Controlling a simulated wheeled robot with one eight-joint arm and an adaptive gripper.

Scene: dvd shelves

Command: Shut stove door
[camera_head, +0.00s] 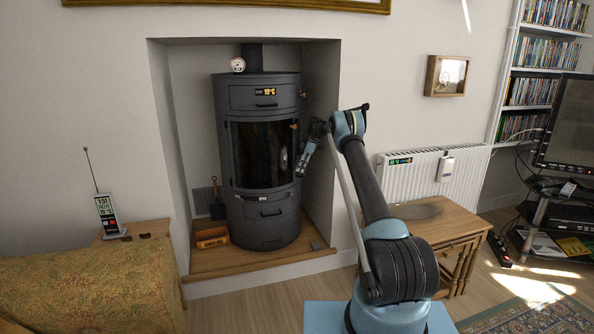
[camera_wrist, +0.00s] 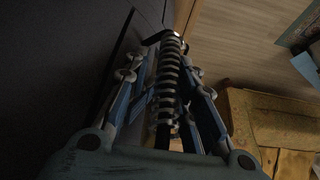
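The dark grey cylindrical stove (camera_head: 259,225) stands in the wall alcove. Its door (camera_head: 262,152), with a dark glass pane, is on the front at mid height; I cannot tell whether it sits flush or slightly ajar. My gripper (camera_head: 305,158) is at the right side of the stove, beside the door's edge. In the wrist view, a coiled metal handle (camera_wrist: 168,80) lies between the two fingers of my gripper (camera_wrist: 170,75). The fingers look spread on both sides of the coil; any contact is unclear. Dark stove surface fills the left of that view.
The wooden hearth (camera_head: 215,262) holds a small orange-brown box (camera_head: 211,238) and a shovel (camera_head: 217,205) left of the stove. The alcove's right wall is close to my gripper. A wooden side table (camera_head: 440,228) and a white radiator (camera_head: 420,175) stand to the right.

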